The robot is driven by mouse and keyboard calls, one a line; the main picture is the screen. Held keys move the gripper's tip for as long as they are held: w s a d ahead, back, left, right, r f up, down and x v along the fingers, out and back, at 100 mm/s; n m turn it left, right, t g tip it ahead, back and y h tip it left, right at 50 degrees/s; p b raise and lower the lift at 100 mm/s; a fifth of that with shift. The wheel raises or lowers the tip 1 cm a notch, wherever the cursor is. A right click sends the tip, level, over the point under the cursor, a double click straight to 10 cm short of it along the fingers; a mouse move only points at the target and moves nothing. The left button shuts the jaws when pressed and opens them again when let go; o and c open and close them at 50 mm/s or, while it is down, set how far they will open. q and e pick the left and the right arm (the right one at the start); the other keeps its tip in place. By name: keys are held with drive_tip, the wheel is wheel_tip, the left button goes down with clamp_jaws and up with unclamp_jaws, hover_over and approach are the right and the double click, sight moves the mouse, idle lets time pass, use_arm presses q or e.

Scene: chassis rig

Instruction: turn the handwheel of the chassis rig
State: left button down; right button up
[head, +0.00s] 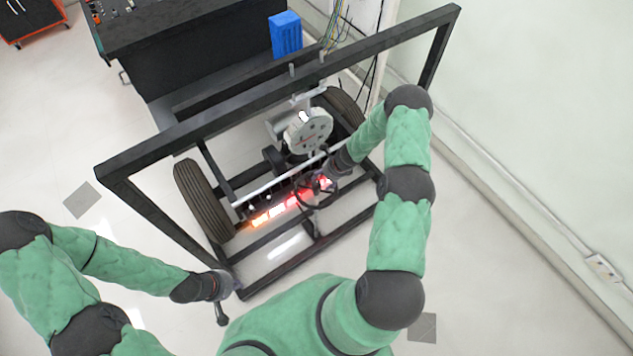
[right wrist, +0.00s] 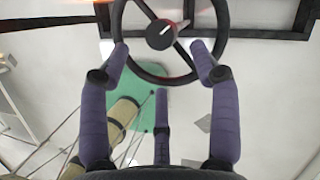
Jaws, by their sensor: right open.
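The handwheel (head: 318,208) is a dark ring at the front middle of the chassis rig (head: 270,282). In the right wrist view the handwheel (right wrist: 160,34) fills the top, showing its round hub with a pale pointer mark and spokes. My right gripper (head: 326,181) is at the wheel, partly hidden by my arm in the head view.
Tyres (head: 203,200) stand at the sides, a round grey dial plate (head: 308,131) behind, and a glowing light strip (head: 275,211) left of the wheel. A blue box (head: 286,35) is behind.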

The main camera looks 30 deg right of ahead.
sight(317, 184)
drive_tip(key=shift+b+x, duration=0.35)
drive_tip(key=shift+x, duration=3.3)
drive_tip(key=shift+d, duration=0.1)
clamp_jaws()
